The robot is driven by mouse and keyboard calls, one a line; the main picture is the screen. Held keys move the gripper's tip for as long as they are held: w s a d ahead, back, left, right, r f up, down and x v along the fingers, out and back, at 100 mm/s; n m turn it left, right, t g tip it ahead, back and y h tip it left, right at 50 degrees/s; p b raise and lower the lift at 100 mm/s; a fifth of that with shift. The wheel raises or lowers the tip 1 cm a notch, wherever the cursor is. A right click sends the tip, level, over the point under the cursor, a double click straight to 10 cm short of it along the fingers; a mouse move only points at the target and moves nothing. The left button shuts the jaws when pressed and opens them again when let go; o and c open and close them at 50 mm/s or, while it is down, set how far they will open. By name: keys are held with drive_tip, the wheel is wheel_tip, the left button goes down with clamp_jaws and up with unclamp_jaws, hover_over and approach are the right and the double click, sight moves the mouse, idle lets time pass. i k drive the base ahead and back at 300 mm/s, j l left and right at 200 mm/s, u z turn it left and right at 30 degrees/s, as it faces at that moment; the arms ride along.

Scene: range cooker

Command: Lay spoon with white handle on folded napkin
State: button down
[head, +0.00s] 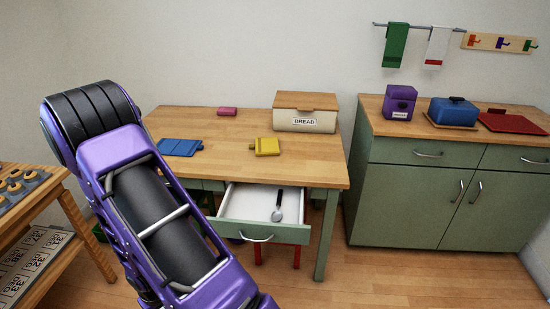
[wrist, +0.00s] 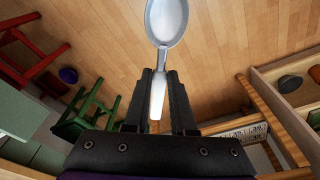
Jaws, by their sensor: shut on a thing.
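My gripper (wrist: 160,76) is shut on a spoon (wrist: 166,20) in the wrist view. The spoon has a silver bowl beyond the fingertips and a pale, whitish handle between the fingers. They are over the wooden floor in that view. The head view shows my purple arm at the left, but not the gripper or held spoon. I cannot tell which is the napkin.
A drawer (head: 240,204) under the table is open, with a dark-handled spoon (head: 277,214) inside. A bread box (head: 306,112) stands at the table's back right. The table's front right is clear. A green cabinet (head: 420,190) is to the right. Stools (wrist: 90,110) show in the wrist view.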

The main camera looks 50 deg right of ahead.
sight(274, 151)
drive_tip(key=k+l, duration=0.15)
drive_tip(key=l, duration=0.25)
drive_tip(key=k+l, duration=0.1)
drive_tip(key=l, duration=0.25)
drive_tip(key=k+l, duration=0.15)
drive_tip(key=l, duration=0.25)
drive_tip(key=k+l, duration=0.1)
drive_tip(key=l, duration=0.3)
drive_tip(key=k+l, duration=0.15)
drive_tip(key=l, duration=0.2)
drive_tip(key=k+l, duration=0.15)
drive_tip(key=l, duration=0.25)
drive_tip(key=k+l, duration=0.1)
drive_tip(key=l, duration=0.3)
